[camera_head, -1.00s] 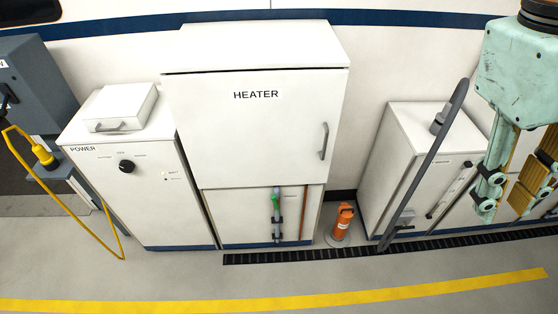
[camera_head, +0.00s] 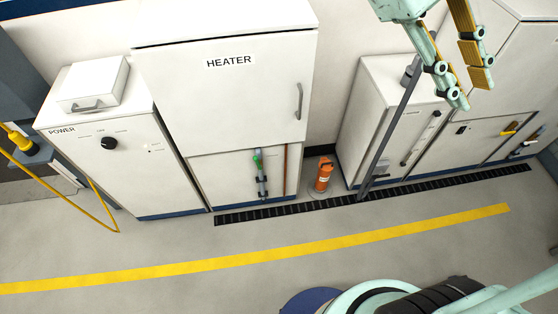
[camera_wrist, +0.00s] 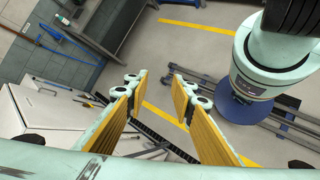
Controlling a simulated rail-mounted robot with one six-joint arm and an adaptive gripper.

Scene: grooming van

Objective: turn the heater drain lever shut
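The white heater cabinet (camera_head: 225,90), labelled HEATER, stands against the wall in the head view. My gripper (camera_head: 470,93) hangs at the upper right, far from the heater and touching nothing. Its two yellow-padded fingers are apart and empty, also in the wrist view (camera_wrist: 157,88). The lever cannot be made out in the wrist view.
An orange cylinder (camera_head: 324,174) stands on the floor right of the heater. A white cabinet (camera_head: 387,125) with a slanting dark pole (camera_head: 392,115) is further right. The power cabinet (camera_head: 110,150) stands left. The floor in front is clear around a yellow stripe (camera_head: 270,248).

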